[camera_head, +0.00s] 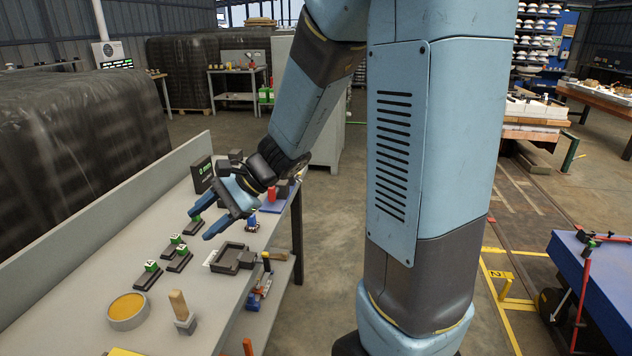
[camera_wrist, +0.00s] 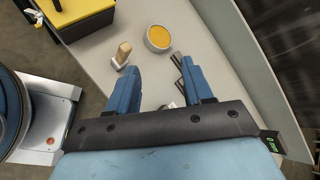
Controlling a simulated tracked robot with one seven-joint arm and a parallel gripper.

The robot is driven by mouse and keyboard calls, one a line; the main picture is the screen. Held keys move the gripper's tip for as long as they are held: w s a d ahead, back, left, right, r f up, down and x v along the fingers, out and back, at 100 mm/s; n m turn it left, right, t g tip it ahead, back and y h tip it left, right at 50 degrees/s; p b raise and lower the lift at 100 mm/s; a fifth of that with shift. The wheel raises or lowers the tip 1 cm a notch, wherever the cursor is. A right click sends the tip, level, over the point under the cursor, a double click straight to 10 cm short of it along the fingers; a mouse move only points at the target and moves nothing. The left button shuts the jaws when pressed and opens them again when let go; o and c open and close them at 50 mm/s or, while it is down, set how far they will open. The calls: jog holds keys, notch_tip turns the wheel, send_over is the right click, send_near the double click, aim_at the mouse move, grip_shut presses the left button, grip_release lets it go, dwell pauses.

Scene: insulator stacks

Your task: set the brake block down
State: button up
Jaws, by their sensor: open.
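My gripper (camera_head: 199,224) is open above the grey workbench (camera_head: 85,310), with its two blue fingers apart and nothing seen held between them. The fingers also show in the wrist view (camera_wrist: 159,66), reaching over the bench top. Several small dark blocks with green and white tops stand on the bench. One dark block (camera_head: 147,276) is nearest the front and another (camera_head: 180,259) is just behind it. A further one (camera_head: 195,216) is beside the fingertips. I cannot tell which of these is the brake block. A dark square tray (camera_head: 228,259) sits to the right of the gripper.
A round dish with yellow contents (camera_head: 127,307) and a wooden-handled brush (camera_head: 181,308) stand at the front of the bench. A dark box with a green label (camera_head: 201,174) stands behind the gripper. A low wall (camera_head: 95,217) runs along the bench's left side.

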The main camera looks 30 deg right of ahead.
jog(key=s+d+r+n+t+h, duration=0.2)
jog(key=s+d+r+n+h, duration=0.3)
jog(key=s+d, duration=0.2)
jog(key=s+d+r+n+t+h, duration=0.1)
jog(key=s+d+r+n+h, duration=0.4)
jog(key=s+d, duration=0.3)
jog(key=shift+d+r+n+t+h, duration=0.35)
jog(key=shift+d+r+n, duration=0.35)
jog(key=shift+d, duration=0.25)
jog(key=shift+s, duration=0.1)
